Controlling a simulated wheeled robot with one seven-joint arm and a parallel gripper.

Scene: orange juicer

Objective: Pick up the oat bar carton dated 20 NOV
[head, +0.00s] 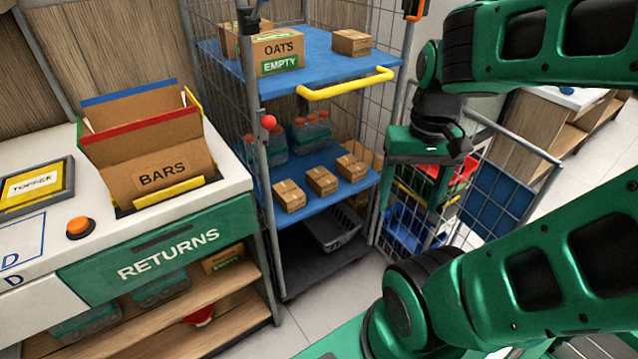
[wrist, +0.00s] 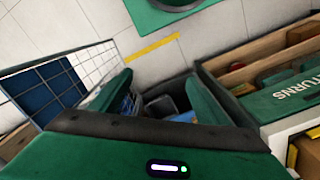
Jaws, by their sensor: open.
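Three small brown cartons stand in a row on the middle blue shelf of the trolley in the head view: a left one (head: 289,196), a middle one (head: 321,181) and a right one (head: 352,167). Another small carton (head: 351,43) sits on the top shelf. No date is legible on any of them, so I cannot tell which reads 20 NOV. My gripper (head: 413,197) points down to the right of the trolley, apart from the cartons. It is open and empty; its two fingers also show in the wrist view (wrist: 155,92).
The trolley's yellow bar (head: 347,84) and post (head: 263,150) front the shelves. An OATS EMPTY box (head: 278,52) is on top, bottles (head: 310,135) behind the cartons. A BARS box (head: 150,165) stands on the counter at left. A wire cage (head: 500,190) is at right.

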